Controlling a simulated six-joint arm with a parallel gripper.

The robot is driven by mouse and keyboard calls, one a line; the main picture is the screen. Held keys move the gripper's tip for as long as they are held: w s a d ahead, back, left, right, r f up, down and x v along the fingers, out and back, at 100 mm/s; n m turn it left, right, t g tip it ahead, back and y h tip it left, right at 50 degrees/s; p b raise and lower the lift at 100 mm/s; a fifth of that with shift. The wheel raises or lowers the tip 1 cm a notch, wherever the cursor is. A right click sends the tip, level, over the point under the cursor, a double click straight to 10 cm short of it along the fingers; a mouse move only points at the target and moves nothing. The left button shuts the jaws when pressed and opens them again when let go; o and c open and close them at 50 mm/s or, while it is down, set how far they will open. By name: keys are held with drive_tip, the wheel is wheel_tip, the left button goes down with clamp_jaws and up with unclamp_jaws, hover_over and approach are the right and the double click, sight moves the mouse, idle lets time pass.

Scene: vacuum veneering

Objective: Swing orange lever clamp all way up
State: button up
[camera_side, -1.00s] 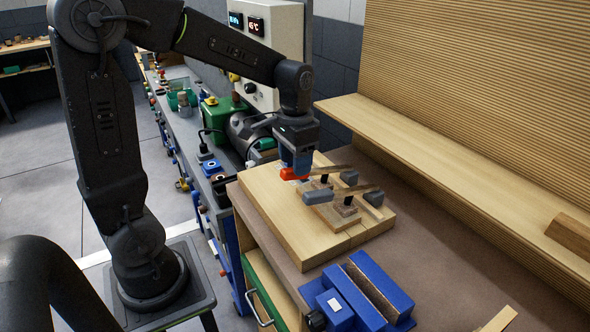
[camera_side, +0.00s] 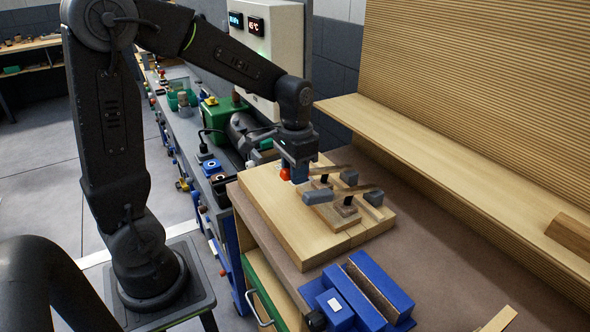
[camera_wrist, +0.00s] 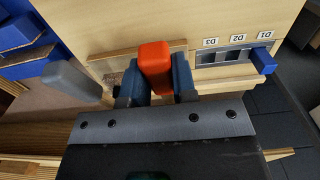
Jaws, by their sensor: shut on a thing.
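The orange lever (camera_wrist: 154,66) sits between the two blue fingers of my gripper (camera_wrist: 155,80) in the wrist view, and the fingers are shut on it. In the side view my gripper (camera_side: 297,174) is over the back part of the wooden board (camera_side: 268,200), with a bit of the orange lever (camera_side: 285,174) showing at its left side. The lever's exact angle and its pivot are hidden behind the gripper. Two grey-handled clamps, the nearer one (camera_side: 316,197) and the farther one (camera_side: 348,177), stand to the right of my gripper on the board.
A blue vise-like block (camera_side: 360,292) stands on the bench in front of the board. A wooden shelf (camera_side: 440,150) runs along the right wall. The wrist view shows slots labelled D1, D2 and D3 (camera_wrist: 232,55) with a blue piece (camera_wrist: 263,61). Bare bench top lies right of the board.

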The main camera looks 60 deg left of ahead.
sight(312, 170)
clamp_jaws()
drive_tip(key=shift+w+r, duration=0.1)
drive_tip(key=shift+r, duration=0.05)
drive_tip(key=shift+w+r+g, duration=0.2)
drive_tip(key=shift+r+g, duration=0.2)
drive_tip(key=shift+r, duration=0.05)
drive_tip(key=w+r+g, duration=0.2)
drive_tip(key=r+g, duration=0.1)
drive_tip(key=w+r+g, duration=0.1)
drive_tip(key=r+g, duration=0.1)
drive_tip(key=shift+w+r, duration=0.25)
drive_tip(key=shift+w, duration=0.15)
drive_tip(key=shift+w+r+g, duration=0.85)
drive_tip(key=shift+w+g, duration=0.05)
